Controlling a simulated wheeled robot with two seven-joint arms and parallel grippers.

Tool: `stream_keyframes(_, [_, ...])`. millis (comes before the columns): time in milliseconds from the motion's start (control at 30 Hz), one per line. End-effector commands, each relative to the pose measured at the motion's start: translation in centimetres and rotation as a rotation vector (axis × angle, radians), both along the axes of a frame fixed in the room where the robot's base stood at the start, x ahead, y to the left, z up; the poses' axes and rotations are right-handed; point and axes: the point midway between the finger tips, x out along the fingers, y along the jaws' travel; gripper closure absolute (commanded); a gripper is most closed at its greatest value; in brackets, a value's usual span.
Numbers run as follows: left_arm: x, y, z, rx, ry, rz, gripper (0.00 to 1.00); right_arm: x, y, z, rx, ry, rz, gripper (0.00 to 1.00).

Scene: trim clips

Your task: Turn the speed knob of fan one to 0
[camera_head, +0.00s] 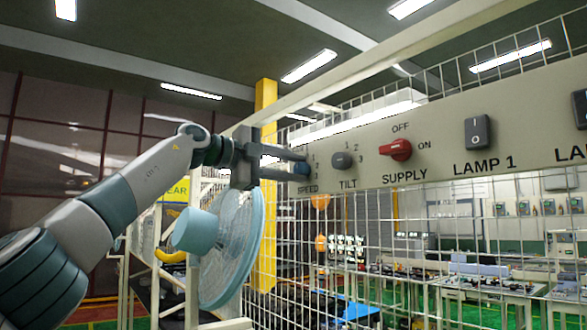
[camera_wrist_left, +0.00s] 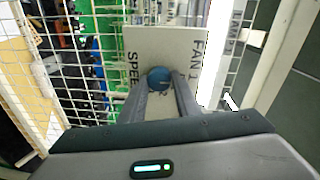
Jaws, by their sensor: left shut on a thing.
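The blue speed knob (camera_head: 301,169) of fan one sits at the left end of the grey panel (camera_head: 440,160), above the label SPEED. My left gripper (camera_head: 297,163) reaches it from the left, with its two fingers shut on the knob. In the left wrist view the round knob (camera_wrist_left: 159,77) sits between the fingertips, beside the labels SPEED and FAN 1. The fingers hide part of the dial, and I cannot tell which number the knob points at. My right gripper is not in view.
A light blue fan (camera_head: 228,245) stands below my left gripper. Wire mesh (camera_head: 370,225) runs below the panel.

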Motion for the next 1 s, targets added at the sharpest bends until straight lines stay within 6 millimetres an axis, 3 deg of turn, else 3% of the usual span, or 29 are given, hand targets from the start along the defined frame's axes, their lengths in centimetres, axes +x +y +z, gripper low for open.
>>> stream_keyframes(200, [0.0,0.2,0.2,-0.005,-0.002,0.003,0.93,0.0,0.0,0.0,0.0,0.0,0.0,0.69])
stream_keyframes(233, [0.0,0.2,0.2,-0.005,-0.002,0.003,0.69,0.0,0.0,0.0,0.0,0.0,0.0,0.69])
stream_keyframes(300, [0.0,0.2,0.2,-0.004,-0.002,0.003,0.52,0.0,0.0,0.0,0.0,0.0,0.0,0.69])
stream_keyframes(733, [-0.2,0.3,0.0,-0.001,-0.002,0.001,0.52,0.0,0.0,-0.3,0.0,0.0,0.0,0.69])
stream_keyframes(1000, [-1.6,2.7,-0.1,-0.001,-0.003,0.002,0.52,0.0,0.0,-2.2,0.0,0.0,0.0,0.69])
